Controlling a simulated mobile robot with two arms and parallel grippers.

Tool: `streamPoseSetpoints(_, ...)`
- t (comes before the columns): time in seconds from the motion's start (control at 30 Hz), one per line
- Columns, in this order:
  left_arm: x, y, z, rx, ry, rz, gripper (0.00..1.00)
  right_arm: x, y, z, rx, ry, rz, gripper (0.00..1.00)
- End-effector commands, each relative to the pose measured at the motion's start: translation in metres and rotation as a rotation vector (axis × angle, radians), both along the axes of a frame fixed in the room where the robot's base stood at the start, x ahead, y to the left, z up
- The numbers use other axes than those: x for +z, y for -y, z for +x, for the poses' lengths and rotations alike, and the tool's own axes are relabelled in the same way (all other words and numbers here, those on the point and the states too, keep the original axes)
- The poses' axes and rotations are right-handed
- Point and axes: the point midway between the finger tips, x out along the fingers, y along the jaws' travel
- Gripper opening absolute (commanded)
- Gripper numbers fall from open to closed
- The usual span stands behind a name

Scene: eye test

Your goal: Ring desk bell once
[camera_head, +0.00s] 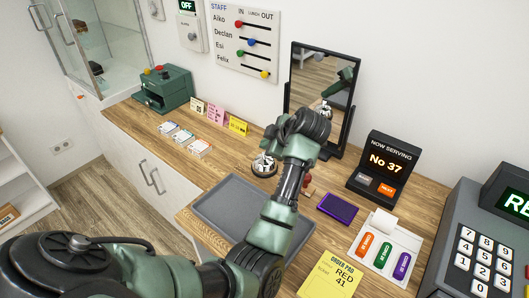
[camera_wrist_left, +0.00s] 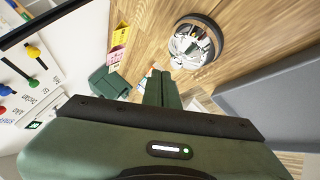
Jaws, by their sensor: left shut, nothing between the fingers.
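The desk bell (camera_head: 264,166) has a shiny silver dome on a dark round base. It stands on the wooden counter behind the grey tray. It also shows in the left wrist view (camera_wrist_left: 195,42), near the top. My left gripper (camera_head: 268,142) is at the bell, seen just above it in the head view. In the left wrist view its green fingers (camera_wrist_left: 161,82) are shut and empty, and their tips appear beside the bell's lower left edge. I cannot tell how high they are above the counter. My right gripper is not in view.
A grey tray (camera_head: 218,207) lies in front of the bell. A mirror (camera_head: 304,83) stands close behind my left wrist. Small cards (camera_head: 237,126) stand to the left, and a now-serving display (camera_head: 383,168), a purple pad (camera_head: 338,208) and a holder with coloured items (camera_head: 357,247) are right.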

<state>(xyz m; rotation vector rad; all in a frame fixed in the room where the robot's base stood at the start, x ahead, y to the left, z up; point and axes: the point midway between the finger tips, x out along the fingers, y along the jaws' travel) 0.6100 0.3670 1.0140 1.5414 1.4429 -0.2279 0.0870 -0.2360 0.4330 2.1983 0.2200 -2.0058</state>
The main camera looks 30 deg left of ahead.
Motion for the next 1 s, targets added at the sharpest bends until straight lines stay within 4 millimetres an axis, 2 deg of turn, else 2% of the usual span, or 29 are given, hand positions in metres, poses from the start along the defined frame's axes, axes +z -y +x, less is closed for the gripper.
streamPoseSetpoints(0.53,0.049,0.0,0.0,-0.001,0.001,0.0,0.0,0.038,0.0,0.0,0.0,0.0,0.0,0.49)
streamPoseSetpoints(1.0,0.05,0.0,0.0,0.0,0.0,0.0,0.0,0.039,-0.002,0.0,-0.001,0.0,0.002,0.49)
